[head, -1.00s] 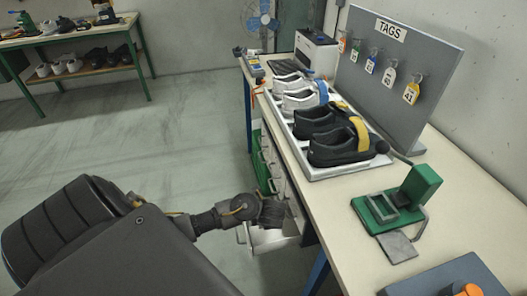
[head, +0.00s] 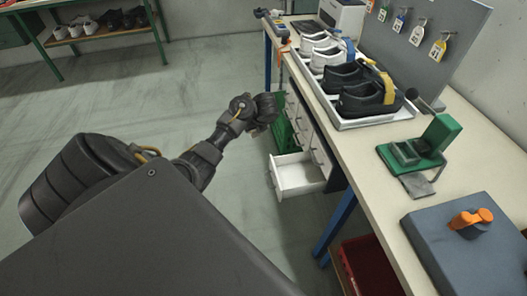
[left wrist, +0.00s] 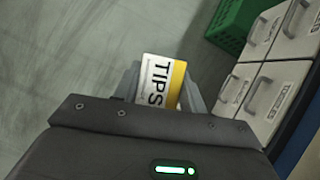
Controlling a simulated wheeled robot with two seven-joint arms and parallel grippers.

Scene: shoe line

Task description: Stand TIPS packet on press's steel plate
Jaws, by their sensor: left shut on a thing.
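The TIPS packet (left wrist: 160,80), white with a yellow band and black lettering, is between the fingers of my left gripper (left wrist: 158,92) in the left wrist view. The gripper is shut on it. In the head view my left gripper (head: 266,108) is in front of the drawers, left of the bench; the packet cannot be made out there. The green press (head: 425,148) stands on the bench to the right, and its grey steel plate (head: 417,186) lies at its near side, bare. The gripper is well apart from the plate. My right gripper is not in view.
An open, empty-looking white drawer (head: 298,177) juts out from the bench (head: 376,205). A shoe tray (head: 372,122) is behind the press. A blue-grey pad (head: 450,240) with an orange-topped object (head: 472,219) is in front. A red crate (head: 366,262) is below.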

